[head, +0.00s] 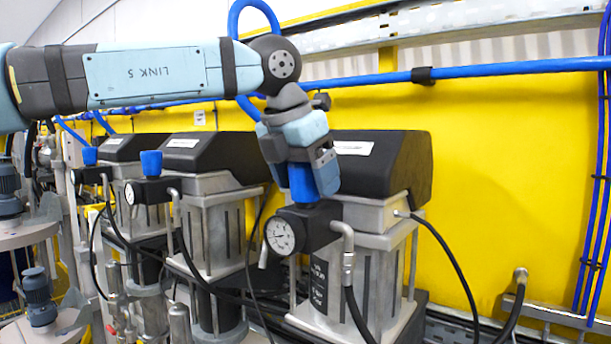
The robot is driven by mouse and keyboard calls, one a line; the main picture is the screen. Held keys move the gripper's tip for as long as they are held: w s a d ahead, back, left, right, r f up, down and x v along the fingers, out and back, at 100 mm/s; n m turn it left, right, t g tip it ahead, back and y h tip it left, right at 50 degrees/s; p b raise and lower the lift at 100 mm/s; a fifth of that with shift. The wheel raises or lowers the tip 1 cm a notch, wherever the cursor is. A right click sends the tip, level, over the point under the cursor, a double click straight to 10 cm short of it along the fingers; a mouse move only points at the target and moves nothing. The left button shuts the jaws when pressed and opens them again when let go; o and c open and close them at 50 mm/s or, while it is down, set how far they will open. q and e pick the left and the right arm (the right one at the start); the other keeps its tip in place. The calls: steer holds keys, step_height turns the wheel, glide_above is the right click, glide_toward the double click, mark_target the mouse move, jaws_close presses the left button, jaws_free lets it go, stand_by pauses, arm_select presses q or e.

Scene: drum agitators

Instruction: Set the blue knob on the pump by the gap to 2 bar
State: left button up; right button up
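The nearest pump (340,270), at the right end of the row beside the open space, has a black cover and a grey frame. Its blue knob (302,184) stands upright on a black block. A round white gauge (284,236) sits on the block's front; its dark needle shows, but the figures are too small to read. My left gripper (308,183) comes down from above with a finger on either side of this knob, close against it, and looks shut on it. The fingers hide the knob's upper part and sides. My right gripper is not in view.
Two similar pumps stand to the left, with their own blue knobs (151,163) (89,156) and gauges. A black hose (450,254) arcs from the nearest pump's right side. A blue pipe (480,70) crosses the yellow wall (500,160). Blue cables hang at far right.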

arm_select(q)
steer(key=c, duration=0.8)
steer(key=shift+m+g+h, duration=0.4)
steer(key=shift+m+h, duration=0.1)
steer(key=shift+m, duration=0.8)
steer(key=shift+r+m+g+p, duration=0.1)
steer(key=shift+m+g+p, duration=0.3)
steer(key=shift+m, duration=1.1)
steer(key=o, duration=0.9)
